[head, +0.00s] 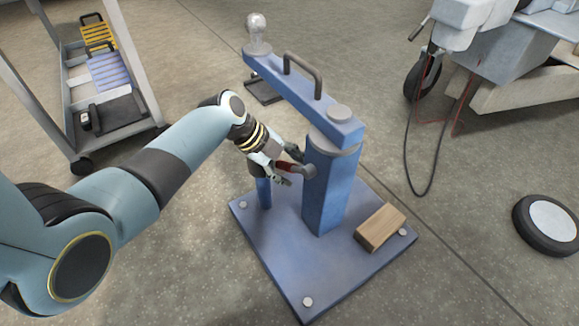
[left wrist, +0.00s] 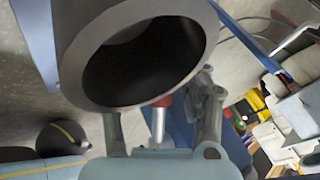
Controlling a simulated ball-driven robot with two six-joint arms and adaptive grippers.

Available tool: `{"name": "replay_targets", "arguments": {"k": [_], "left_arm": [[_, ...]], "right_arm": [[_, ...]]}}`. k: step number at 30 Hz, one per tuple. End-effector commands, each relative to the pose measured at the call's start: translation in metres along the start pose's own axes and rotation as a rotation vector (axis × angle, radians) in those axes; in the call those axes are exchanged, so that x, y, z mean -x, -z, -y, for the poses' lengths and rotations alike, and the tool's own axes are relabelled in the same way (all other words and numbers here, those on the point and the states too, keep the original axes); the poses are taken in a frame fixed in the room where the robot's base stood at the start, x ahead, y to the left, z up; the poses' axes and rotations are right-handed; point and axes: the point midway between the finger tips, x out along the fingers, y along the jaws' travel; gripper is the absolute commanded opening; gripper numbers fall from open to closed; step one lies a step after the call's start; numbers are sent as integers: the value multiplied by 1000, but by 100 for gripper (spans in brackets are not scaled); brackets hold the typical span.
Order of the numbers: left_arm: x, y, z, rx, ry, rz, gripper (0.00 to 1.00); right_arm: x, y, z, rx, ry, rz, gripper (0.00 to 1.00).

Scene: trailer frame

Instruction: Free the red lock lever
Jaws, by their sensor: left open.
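The red lock lever (head: 289,166) sticks out from the left side of the blue post (head: 332,190), from a grey round hub. My left gripper (head: 283,167) is at the lever, with its fingers apart on either side of it. In the left wrist view a red tip (left wrist: 163,101) on a silvery rod shows between the two open fingers of the left gripper (left wrist: 162,122). I cannot tell whether a finger touches the lever. My right gripper is not in view.
The post stands on a blue base plate (head: 310,270) with a wooden block (head: 381,227) on it. A blue arm (head: 300,90) with a handle and ball tops the post. A grey hollow cylinder (left wrist: 135,55) fills much of the wrist view. A wheel (head: 547,222) lies right.

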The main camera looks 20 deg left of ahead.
Motion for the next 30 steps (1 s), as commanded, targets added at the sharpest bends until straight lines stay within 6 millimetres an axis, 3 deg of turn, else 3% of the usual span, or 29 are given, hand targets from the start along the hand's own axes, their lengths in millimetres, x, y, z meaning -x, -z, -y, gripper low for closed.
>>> {"name": "replay_targets", "arguments": {"k": [4,15,30], "left_arm": [[0,0,0,0,0,0,46],[0,0,0,0,0,-1,0],[1,1,-2,-1,-1,3,0]], "right_arm": [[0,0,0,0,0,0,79],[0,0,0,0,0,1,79],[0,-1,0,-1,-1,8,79]]}}
